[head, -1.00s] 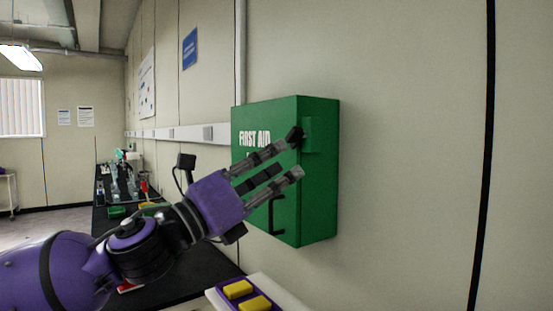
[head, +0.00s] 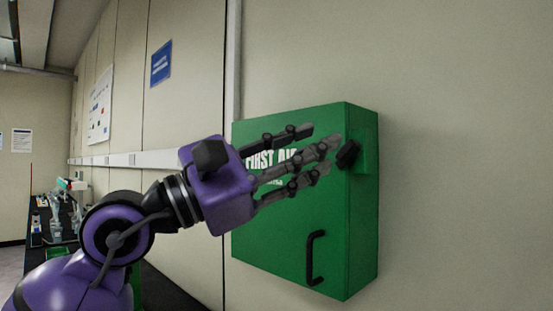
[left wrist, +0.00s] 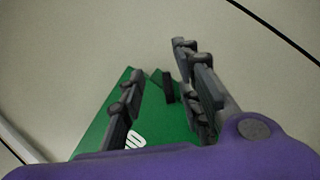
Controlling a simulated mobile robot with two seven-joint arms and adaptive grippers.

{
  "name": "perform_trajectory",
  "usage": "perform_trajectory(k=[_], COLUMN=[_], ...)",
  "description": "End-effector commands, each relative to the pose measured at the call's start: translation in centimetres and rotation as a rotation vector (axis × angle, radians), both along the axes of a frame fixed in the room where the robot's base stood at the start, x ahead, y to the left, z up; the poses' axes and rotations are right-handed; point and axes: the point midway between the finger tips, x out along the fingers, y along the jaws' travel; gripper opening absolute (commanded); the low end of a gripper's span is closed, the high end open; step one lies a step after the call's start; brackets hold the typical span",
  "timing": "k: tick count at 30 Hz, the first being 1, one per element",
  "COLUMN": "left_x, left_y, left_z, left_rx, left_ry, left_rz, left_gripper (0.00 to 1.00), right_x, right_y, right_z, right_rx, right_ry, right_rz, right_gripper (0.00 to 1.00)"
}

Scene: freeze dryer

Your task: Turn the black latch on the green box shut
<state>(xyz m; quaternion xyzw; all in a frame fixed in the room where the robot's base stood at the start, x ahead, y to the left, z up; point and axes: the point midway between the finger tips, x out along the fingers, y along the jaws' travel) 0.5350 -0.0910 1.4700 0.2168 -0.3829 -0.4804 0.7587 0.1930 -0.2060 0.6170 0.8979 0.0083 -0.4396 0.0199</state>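The green first aid box (head: 285,225) hangs on the wall, and its top end also shows in the left wrist view (left wrist: 90,137). The black latch (head: 348,154) sits on a small green block at the upper right front edge of the box. It stands tilted in the head view and shows between the fingers in the left wrist view (left wrist: 167,86). My left gripper (head: 318,149) is open and empty in front of the box's upper part. Its fingers point right, with their tips just left of the latch. I cannot tell whether they touch it. My right gripper is out of view.
A black handle (head: 315,258) stands out from the lower right of the box front. Wall beside the box at right is bare. A dark bench (head: 38,222) with lab items runs along the wall at far left. A vertical conduit (head: 233,70) rises above the box.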

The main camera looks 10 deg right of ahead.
Motion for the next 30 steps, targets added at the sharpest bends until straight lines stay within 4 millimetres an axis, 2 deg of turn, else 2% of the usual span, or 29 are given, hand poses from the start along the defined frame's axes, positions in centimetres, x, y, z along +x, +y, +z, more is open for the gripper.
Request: perform_trajectory(k=[1, 3, 6, 15, 21, 30], left_x=[1.2, 2.3, 2.8, 4.2, 5.1, 5.4], left_y=[0.0, 0.0, -0.4, -4.3, -6.4, -7.0], left_z=[-1.0, -2.0, -2.5, -1.2, -0.7, -0.6], left_rx=[0.043, 0.089, 0.116, 0.112, 0.113, 0.113], left_ry=[0.003, 0.011, 0.027, 0.032, 0.031, 0.031], left_rz=[0.049, 0.096, 0.106, 0.102, 0.103, 0.104], left_gripper=[0.31, 0.31, 0.31, 0.31, 0.31, 0.31], right_x=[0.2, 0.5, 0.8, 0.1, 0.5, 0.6], right_y=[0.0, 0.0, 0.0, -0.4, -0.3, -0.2], right_z=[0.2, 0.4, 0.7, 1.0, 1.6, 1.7], right_rx=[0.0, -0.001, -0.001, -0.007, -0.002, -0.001], right_ry=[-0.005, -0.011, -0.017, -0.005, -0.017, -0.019], right_rz=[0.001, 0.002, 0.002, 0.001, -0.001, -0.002], right_gripper=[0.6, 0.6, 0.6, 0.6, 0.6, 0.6])
